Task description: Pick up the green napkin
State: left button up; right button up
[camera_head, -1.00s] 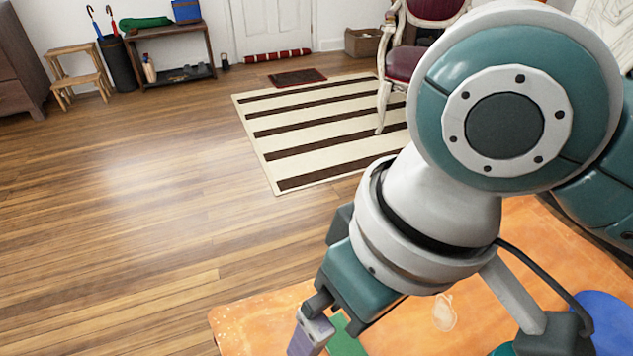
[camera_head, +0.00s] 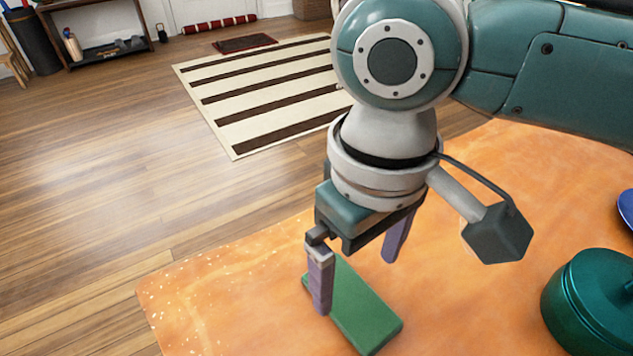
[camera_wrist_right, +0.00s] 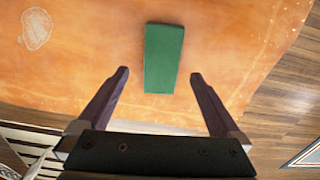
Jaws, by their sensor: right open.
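The green napkin (camera_head: 362,312) is a flat, folded rectangle lying on the orange cloth. My right gripper (camera_head: 352,285) is above it, pointing down, with its two purple fingers apart. In the head view one finger overlaps the napkin's left edge in the picture, and part of the napkin is hidden behind it. In the right wrist view the napkin (camera_wrist_right: 163,58) lies beyond the fingertips, roughly centred between them. The right gripper (camera_wrist_right: 160,74) is open and empty there. I cannot tell the exact height of the fingers above the cloth. My left gripper is not in view.
The orange cloth (camera_head: 230,290) has a clear area left of the napkin. A dark green lidded pot (camera_head: 590,305) stands at the right, with a blue item (camera_head: 626,206) partly cut off behind it. A striped rug (camera_head: 260,90) lies on the wooden floor beyond.

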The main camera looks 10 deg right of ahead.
aim_at(351, 298)
notch_tip(351, 298, down, 5)
jog(key=b, duration=0.4)
jog(key=shift+a+f, duration=0.15)
jog(key=shift+f, duration=0.05)
jog(key=shift+r, duration=0.1)
jog(key=shift+c, duration=0.4)
jog(key=c, duration=1.1)
jog(key=shift+c, duration=0.8)
